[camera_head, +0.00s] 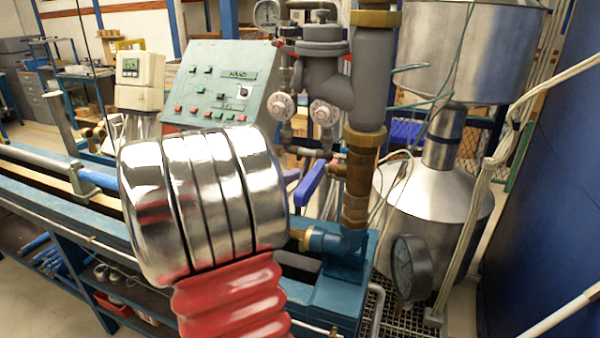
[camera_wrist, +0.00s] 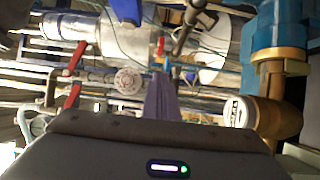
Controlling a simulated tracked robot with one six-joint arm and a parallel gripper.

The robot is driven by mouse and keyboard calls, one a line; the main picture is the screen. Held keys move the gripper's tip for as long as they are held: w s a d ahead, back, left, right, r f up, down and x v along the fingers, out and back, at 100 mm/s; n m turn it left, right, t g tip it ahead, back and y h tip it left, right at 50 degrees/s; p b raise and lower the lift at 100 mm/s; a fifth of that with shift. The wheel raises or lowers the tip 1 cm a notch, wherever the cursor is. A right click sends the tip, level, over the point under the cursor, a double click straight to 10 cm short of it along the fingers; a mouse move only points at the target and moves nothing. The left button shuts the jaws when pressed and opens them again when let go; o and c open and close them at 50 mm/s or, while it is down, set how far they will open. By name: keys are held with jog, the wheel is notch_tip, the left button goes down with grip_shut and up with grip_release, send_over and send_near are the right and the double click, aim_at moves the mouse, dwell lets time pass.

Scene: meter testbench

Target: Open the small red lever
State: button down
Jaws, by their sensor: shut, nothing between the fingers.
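In the wrist view, my gripper (camera_wrist: 162,76) appears as a narrow purple-grey shape rising from its dark housing, with the fingers together and nothing between them. A small red lever (camera_wrist: 160,46) shows just above the fingertips in the picture, among pipes. It looks apart from them, but depth is hard to judge. Two longer red levers, an upper one (camera_wrist: 76,57) and a lower one (camera_wrist: 72,96), are at the left. In the head view, my gripper is not visible, and I cannot make out the small red lever there.
In the head view, a control panel (camera_head: 215,85) stands behind the bench, left of a thick grey and brass pipe (camera_head: 367,80). Two round valve wheels, left (camera_head: 281,106) and right (camera_head: 324,113), sit beside it. A pressure gauge (camera_head: 410,268) and steel tank (camera_head: 440,195) are at the right.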

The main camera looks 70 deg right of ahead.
jog(key=v, duration=0.3)
jog(key=s+v, duration=0.1)
jog(key=shift+w+a, duration=0.25)
jog(key=shift+a, duration=0.35)
